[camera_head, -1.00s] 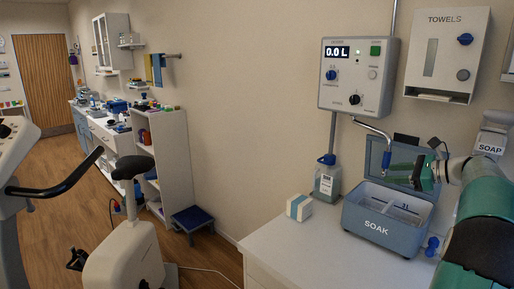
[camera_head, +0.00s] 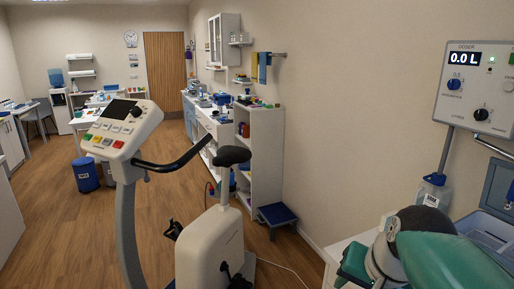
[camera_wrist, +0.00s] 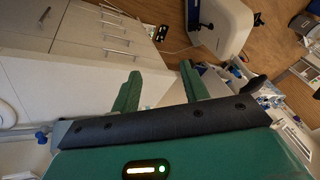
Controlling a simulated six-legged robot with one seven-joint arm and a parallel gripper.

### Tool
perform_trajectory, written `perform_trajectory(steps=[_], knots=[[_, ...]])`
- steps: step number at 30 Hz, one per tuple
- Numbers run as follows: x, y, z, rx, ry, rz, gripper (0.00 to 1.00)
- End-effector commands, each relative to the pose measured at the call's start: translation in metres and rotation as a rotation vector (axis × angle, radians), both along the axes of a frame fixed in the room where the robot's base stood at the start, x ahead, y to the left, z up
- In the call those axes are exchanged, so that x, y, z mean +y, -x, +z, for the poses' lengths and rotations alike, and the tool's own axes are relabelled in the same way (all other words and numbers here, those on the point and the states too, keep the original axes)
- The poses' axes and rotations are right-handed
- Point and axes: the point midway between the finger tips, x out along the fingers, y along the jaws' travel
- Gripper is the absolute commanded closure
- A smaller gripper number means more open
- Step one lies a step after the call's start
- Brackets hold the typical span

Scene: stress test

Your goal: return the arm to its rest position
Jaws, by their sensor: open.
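My gripper (camera_wrist: 160,84) shows in the wrist view with its two green fingers apart and nothing between them. Beyond the fingers are a white drawer cabinet and the wood floor, both turned on their side. In the head view my green and white arm (camera_head: 440,262) is bent at the lower right, in front of the white counter and the blue-grey soak box (camera_head: 490,232). I cannot make out the fingertips in the head view.
An exercise bike (camera_head: 208,245) stands on the floor left of the counter. A blue step stool (camera_head: 277,214) is by the wall. The doser panel (camera_head: 478,88) hangs above a clear bottle (camera_head: 432,190). Open floor lies at the left.

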Motion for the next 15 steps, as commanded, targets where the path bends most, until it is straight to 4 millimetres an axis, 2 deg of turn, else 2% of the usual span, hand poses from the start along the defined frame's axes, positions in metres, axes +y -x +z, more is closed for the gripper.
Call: perform_trajectory(steps=[1, 3, 6, 10, 15], knots=[[0.01, 0.016, -0.008, -0.019, 0.063, 0.09, 0.55], [0.018, 0.034, -0.019, -0.043, 0.147, 0.203, 0.55], [0.025, 0.052, -0.032, -0.069, 0.237, 0.325, 0.55], [0.027, 0.061, -0.041, -0.088, 0.295, 0.401, 0.55], [0.028, 0.062, -0.042, -0.087, 0.304, 0.411, 0.55]])
